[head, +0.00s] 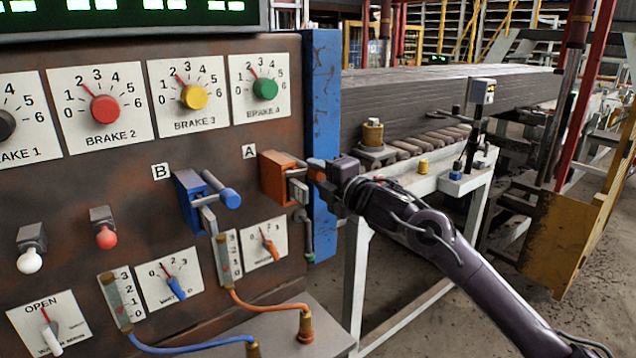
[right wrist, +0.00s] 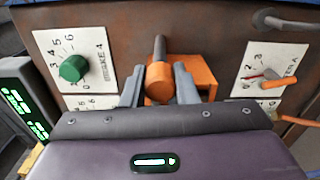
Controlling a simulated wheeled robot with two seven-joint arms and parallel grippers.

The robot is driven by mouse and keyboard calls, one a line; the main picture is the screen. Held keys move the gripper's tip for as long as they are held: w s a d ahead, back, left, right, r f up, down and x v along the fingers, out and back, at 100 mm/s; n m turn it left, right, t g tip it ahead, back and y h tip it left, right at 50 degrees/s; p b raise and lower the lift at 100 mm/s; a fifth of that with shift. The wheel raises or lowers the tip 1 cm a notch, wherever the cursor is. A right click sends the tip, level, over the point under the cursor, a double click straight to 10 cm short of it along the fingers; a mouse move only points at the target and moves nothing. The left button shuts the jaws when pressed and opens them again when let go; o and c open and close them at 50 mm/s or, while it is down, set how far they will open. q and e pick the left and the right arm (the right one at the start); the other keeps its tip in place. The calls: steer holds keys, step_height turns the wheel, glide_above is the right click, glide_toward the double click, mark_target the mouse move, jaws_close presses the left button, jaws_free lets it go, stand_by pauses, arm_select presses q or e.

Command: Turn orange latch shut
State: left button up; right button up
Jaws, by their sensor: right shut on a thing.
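The orange latch (head: 277,180) is mounted on the rusty brown panel beside the label "A". It is an orange block with a metal bar and an orange handle. My right gripper (head: 317,180) reaches it from the right and is shut on the handle. In the right wrist view the round end of the orange latch (right wrist: 159,83) sits between the two grey fingers of my right gripper (right wrist: 159,92). The grip hides part of the handle in the head view. My left gripper is not in view.
A blue latch (head: 190,195) marked "B" is left of the orange one. Brake dials, including a green knob (head: 265,88), are above. A small dial with an orange pointer (head: 266,244) is below. A blue post (head: 322,120) edges the panel. A white stand (head: 357,275) is to the right.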

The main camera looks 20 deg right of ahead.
mark_target(322, 177)
steer(key=shift+f+n+b, duration=0.15)
steer(key=shift+n+b, duration=0.15)
steer(key=shift+n, duration=0.3)
steer(key=o, duration=0.7)
steer(key=b+v, duration=0.2)
steer(key=v, duration=0.5)
steer(key=shift+w, duration=0.1)
steer(key=shift+s+d, duration=0.15)
steer(key=shift+s, duration=0.35)
